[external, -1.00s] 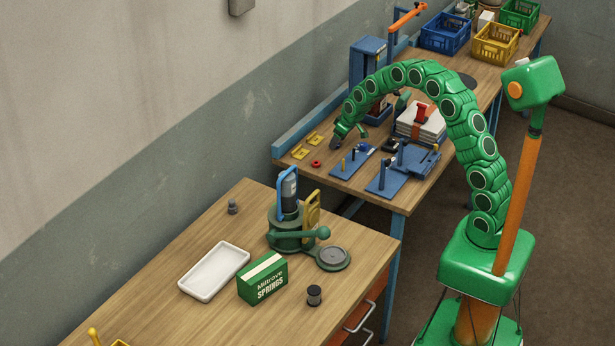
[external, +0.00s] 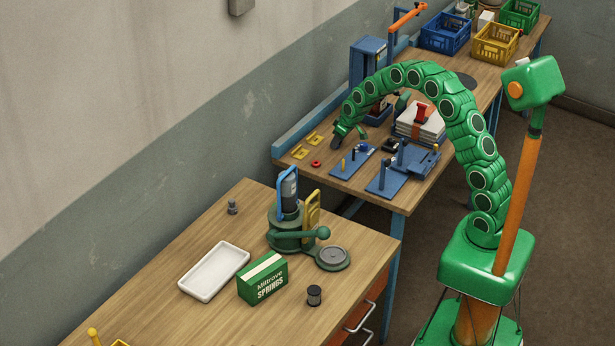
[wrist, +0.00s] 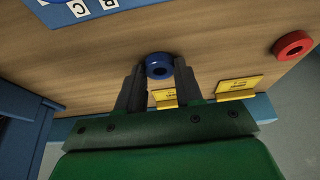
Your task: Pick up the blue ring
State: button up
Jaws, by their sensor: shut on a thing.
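The blue ring (wrist: 159,65) sits between the fingertips of my gripper (wrist: 159,76) in the wrist view. In the external view my gripper (external: 336,143) points down over the left part of the far bench, just behind the red ring. The blue ring cannot be made out there. I cannot tell whether the ring touches the bench or is slightly above it.
A red ring (wrist: 293,46) lies apart on the bench, near yellow holders (wrist: 240,88). A blue lettered board (wrist: 95,8) is at the wrist view's top edge. Blue boards with pegs (external: 386,184) stand right of my gripper. A blue press (external: 368,62) stands behind.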

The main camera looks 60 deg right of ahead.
notch_tip(320, 180, up, 4)
jog(key=shift+s+f, duration=0.15)
jog(key=shift+f, duration=0.05)
jog(key=s+a+r, duration=0.3)
jog(key=s+r, duration=0.6)
jog(key=s, duration=0.4)
jog(key=shift+s, duration=0.2)
